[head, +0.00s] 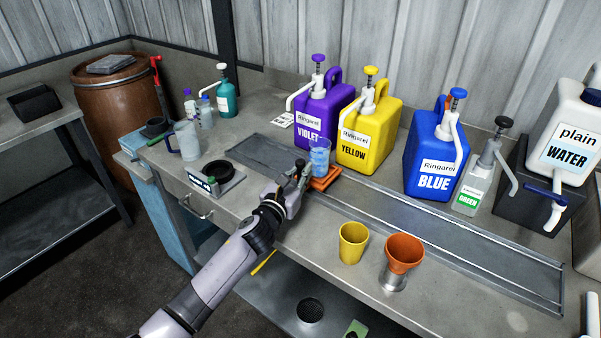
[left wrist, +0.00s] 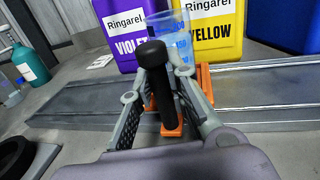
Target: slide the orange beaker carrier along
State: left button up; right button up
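The orange beaker carrier (head: 327,180) sits on the metal track (head: 420,235) in front of the violet and yellow jugs; its orange edge also shows in the left wrist view (left wrist: 204,78). A clear beaker (head: 319,157) with blue in it stands upright on the carrier, and it shows behind the fingers in the left wrist view (left wrist: 172,40). A black upright handle (left wrist: 158,85) rises at the carrier's near side. My left gripper (head: 300,172) has its fingers closed in on both sides of this handle; their exact contact is partly hidden. My right gripper is not in view.
Violet (head: 315,112), yellow (head: 370,130) and blue (head: 432,160) pump jugs line the back of the track. The track to the carrier's right looks clear.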

pick_arm(q)
grip_shut()
dwell(0.3)
jog(key=w+a+b, duration=0.1)
jog(key=w+a, duration=0.1)
jog(key=a, duration=0.2)
jog(key=w+a+b, duration=0.1)
jog(key=w+a, duration=0.2)
jog(key=w+a+b, duration=0.2)
jog(key=w+a, duration=0.1)
jog(key=a, duration=0.1)
jog(key=shift+w+a+f, duration=0.15)
jog(key=shift+w+a, duration=0.1)
jog(key=shift+a, duration=0.05)
jog(key=shift+w+a, duration=0.15)
jog(key=shift+a, duration=0.05)
jog(key=o, duration=0.6)
grip_release()
